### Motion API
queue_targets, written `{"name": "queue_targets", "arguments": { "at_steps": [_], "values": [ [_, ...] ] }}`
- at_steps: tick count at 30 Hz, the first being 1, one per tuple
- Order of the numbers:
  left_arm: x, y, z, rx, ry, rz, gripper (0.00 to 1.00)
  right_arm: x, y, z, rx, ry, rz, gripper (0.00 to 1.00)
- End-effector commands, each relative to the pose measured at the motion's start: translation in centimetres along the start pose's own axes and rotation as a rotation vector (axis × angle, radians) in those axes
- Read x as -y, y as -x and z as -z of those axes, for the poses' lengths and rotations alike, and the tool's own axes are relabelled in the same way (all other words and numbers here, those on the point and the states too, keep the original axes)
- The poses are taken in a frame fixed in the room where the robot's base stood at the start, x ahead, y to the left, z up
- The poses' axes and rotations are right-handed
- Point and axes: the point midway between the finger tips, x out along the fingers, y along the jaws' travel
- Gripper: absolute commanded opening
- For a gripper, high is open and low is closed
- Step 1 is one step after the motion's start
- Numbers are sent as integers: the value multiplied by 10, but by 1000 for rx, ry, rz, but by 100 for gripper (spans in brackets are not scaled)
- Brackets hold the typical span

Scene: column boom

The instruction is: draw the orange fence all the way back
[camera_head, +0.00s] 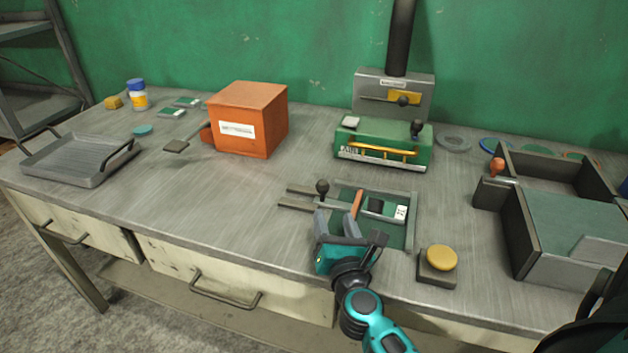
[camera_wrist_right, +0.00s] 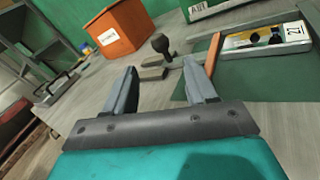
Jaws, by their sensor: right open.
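The orange fence (camera_head: 356,204) is a thin orange bar on the green bed of a small grey-framed fixture (camera_head: 413,222) at the middle front of the bench. In the right wrist view the fence (camera_wrist_right: 212,53) stands just right of the right finger. A black ball knob (camera_head: 322,187) stands at the fixture's left; it also shows in the wrist view (camera_wrist_right: 162,45), beyond the gap between the fingers. My right gripper (camera_head: 336,221) is open and empty, at the fixture's front left. Its fingers partly cover the fixture's left side. My left gripper is not in view.
A yellow button (camera_head: 442,258) sits close right of the fixture. Behind stand a green machine (camera_head: 380,147) and an orange box (camera_head: 247,118). Dark-walled bays (camera_head: 517,230) are at the right, a grey tray (camera_head: 75,160) at the left. The bench front left of the gripper is clear.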

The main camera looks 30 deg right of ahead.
Motion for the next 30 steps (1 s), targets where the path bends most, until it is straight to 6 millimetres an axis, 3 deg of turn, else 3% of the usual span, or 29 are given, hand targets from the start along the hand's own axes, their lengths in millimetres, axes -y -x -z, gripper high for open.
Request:
{"name": "queue_targets", "arguments": {
  "at_steps": [18,24,30],
  "values": [
    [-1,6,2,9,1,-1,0,-1,-108,-1,2,8,-3,56],
    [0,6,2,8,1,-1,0,-1,-122,0,1,6,-3,56],
    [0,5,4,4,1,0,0,-1,-125,0,0,7,-3,56]
  ]
}}
